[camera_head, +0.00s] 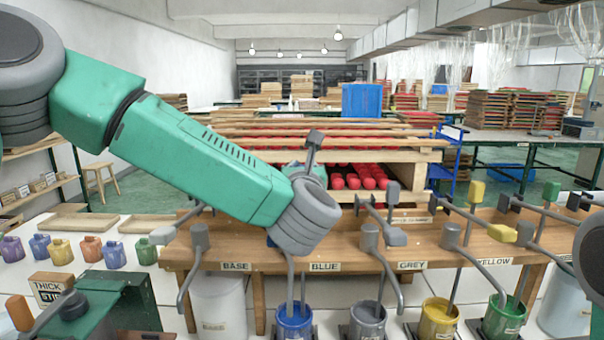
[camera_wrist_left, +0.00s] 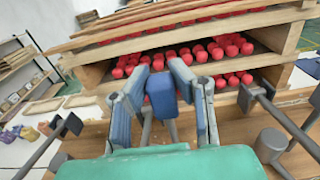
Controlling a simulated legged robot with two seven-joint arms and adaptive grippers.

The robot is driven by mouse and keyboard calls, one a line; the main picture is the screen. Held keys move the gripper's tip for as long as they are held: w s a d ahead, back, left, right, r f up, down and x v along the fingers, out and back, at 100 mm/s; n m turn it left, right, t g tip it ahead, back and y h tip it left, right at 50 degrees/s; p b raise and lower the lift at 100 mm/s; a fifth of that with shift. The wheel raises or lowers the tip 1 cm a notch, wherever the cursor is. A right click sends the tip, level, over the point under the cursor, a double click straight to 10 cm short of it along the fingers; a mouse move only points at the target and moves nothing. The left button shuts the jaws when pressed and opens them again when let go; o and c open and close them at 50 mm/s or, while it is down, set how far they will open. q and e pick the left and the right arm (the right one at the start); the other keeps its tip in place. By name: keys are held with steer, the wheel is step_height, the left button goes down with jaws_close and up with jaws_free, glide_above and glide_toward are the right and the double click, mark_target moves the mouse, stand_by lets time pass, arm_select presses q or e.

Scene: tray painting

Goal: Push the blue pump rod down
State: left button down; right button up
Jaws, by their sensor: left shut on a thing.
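The blue pump rod's handle (camera_wrist_left: 161,94) shows in the left wrist view between the two fingers of my left gripper (camera_wrist_left: 164,108). The gripper is shut on it. In the head view, my left wrist covers the gripper and the rod handle above the BLUE label (camera_head: 324,267). The blue paint pot (camera_head: 294,322) stands below, under a grey spout (camera_head: 290,275).
Grey (camera_head: 392,191), yellow (camera_head: 477,191) and green (camera_head: 552,191) rod handles stand along the wooden bench (camera_head: 345,245) to the right. Neighbouring pump arms flank my gripper closely. A slatted rack with red items (camera_head: 350,177) stands behind.

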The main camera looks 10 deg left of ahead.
arm_select(q)
steer(key=shift+d+f, duration=0.1)
steer(key=shift+f, duration=0.05)
steer(key=c, duration=1.4)
jaws_free()
steer(key=shift+o, duration=0.2)
steer(key=shift+s, duration=0.15)
steer(key=s+d, duration=0.2)
steer(key=s, duration=0.9)
steer(key=shift+s+d, duration=0.25)
steer(key=shift+s, duration=0.1)
